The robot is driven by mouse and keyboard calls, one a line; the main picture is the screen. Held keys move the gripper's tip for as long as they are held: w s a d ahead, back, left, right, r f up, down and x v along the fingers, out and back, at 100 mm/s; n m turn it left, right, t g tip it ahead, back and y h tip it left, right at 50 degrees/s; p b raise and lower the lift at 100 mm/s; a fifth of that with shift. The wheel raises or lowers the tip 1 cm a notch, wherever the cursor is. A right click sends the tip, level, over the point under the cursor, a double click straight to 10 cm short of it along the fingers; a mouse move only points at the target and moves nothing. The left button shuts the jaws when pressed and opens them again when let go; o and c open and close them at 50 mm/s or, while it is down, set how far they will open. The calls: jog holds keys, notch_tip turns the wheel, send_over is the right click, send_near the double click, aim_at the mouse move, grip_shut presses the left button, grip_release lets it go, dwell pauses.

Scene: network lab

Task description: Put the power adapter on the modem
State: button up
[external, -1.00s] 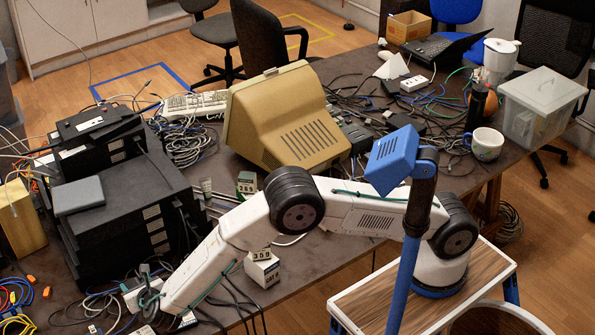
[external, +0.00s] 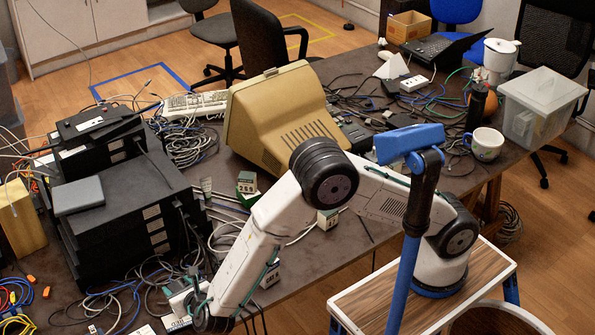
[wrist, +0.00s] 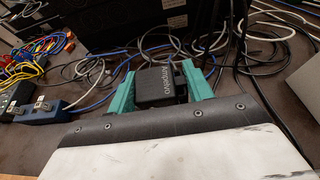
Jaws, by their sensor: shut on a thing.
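My gripper (wrist: 164,76) has two teal fingers, one on each side of a black power adapter (wrist: 156,88) with light lettering. It is shut on the adapter, low over the dark table among cables. In the external view my gripper (external: 192,290) is at the table's front left, and the adapter cannot be made out there. A stack of black equipment (external: 135,215) stands behind and left of the gripper. A flat black device (external: 95,122) and a small grey box (external: 78,195) lie on it. I cannot tell which of these is the modem.
Loose cables surround the gripper. Power strips (wrist: 40,110) lie at left in the wrist view. A beige monitor (external: 285,115) and small numbered boxes (external: 247,183) stand right of the black stack. A strip of bare table (external: 350,238) shows beside my arm.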

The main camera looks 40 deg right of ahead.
notch_tip(320, 180, up, 20)
jog(key=w+d+m+g+h, duration=0.1)
jog(key=w+d+m+h, duration=0.45)
jog(key=w+d, duration=1.7)
jog(key=w+d+m+g+h, duration=0.15)
jog(key=w+d, duration=0.35)
jog(key=d, duration=0.8)
jog(key=w+d+m+g+h, duration=0.1)
jog(key=w+d+m+h, duration=0.3)
jog(key=d, duration=0.9)
jog(key=d+m+g+h, duration=0.2)
jog(key=d+m+g, duration=0.15)
jog(key=d, duration=2.35)
jog(key=s+d+m+g, duration=0.1)
jog(key=s+d+g, duration=0.1)
jog(key=s+d, duration=0.5)
jog(key=s+d+m+g, duration=0.2)
jog(key=s+d, duration=0.1)
jog(key=d, duration=0.8)
jog(key=s+d+m+g, duration=0.1)
jog(key=s+d+g, duration=0.2)
jog(key=s+d, duration=0.45)
jog(key=h, duration=0.1)
send_over(406, 123)
notch_tip(406, 123, down, 19)
jog(key=shift+f, duration=0.15)
jog(key=shift+s+f, duration=0.1)
jog(key=shift+f, duration=1.55)
